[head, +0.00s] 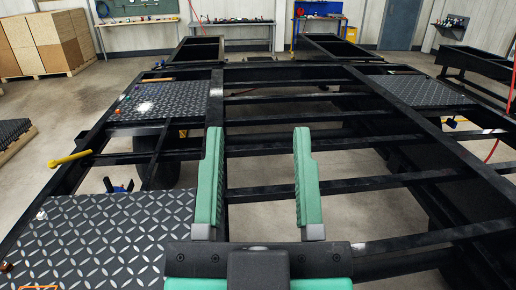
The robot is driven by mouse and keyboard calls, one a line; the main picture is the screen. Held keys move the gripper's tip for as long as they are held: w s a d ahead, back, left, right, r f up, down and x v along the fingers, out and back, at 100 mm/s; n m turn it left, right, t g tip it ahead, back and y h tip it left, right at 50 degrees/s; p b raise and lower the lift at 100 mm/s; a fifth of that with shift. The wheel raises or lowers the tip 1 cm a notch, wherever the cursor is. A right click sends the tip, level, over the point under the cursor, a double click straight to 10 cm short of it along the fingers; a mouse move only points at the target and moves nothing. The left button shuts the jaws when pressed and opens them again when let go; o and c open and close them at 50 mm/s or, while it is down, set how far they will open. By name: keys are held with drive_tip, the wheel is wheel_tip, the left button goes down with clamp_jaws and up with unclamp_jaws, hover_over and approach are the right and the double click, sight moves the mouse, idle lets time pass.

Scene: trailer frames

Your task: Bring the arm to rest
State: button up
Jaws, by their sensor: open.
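My gripper (260,160) is at the bottom centre of the head view. Its two green fingers stand wide apart, with nothing between them. Through the gap I see the black trailer frame (335,185) with its cross beams. The gripper appears over the near part of the frame; I cannot tell its height above it. The rest of my arm is mostly out of view.
Diamond-plate panels lie on the frame at the near left (105,235), far left (165,100) and far right (425,90). A yellow handle (70,159) sticks out at the left side. Cardboard boxes (40,42) and workbenches stand behind. Gaps between beams show bare floor.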

wheel_tip(320, 180, up, 35)
drive_tip(key=p, duration=3.5)
drive_tip(key=shift+a+r, duration=0.15)
drive_tip(key=shift+r, duration=0.05)
